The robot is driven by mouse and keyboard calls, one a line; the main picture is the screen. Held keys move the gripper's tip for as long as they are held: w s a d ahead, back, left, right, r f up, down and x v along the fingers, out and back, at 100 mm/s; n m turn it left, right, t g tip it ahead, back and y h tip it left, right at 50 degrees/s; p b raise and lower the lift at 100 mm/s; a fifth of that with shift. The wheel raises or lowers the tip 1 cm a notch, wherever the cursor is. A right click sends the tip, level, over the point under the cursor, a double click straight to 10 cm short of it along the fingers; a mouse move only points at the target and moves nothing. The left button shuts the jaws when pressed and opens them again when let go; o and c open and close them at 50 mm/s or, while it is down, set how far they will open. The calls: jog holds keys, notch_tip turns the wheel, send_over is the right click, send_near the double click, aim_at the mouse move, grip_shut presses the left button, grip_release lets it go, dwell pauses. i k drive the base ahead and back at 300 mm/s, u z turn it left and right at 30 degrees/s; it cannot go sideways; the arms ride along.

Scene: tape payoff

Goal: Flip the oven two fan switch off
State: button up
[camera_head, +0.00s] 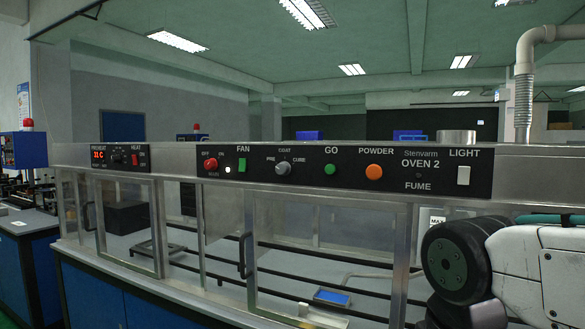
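The control panel (398,175) of the oven marked OVEN 2 runs along the top of a glass-fronted metal enclosure. My arm is at the lower right, well to the right of the fan switch and apart from the panel. My gripper does not show in this view.
The same panel carries a red button (210,164), a grey selector knob (282,169), a green GO button (330,169), an orange POWDER button (374,172) and a white LIGHT switch (463,175). A separate preheat panel (121,156) sits further left. Door handles (246,256) stick out below.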

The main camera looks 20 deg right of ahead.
aim_at(243, 161)
jog(key=z, duration=0.6)
jog(key=k, duration=0.65)
jog(key=z, duration=0.4)
jog(key=i, duration=0.5)
jog(key=u, duration=0.95)
jog(key=i, duration=0.75)
jog(key=u, duration=0.5)
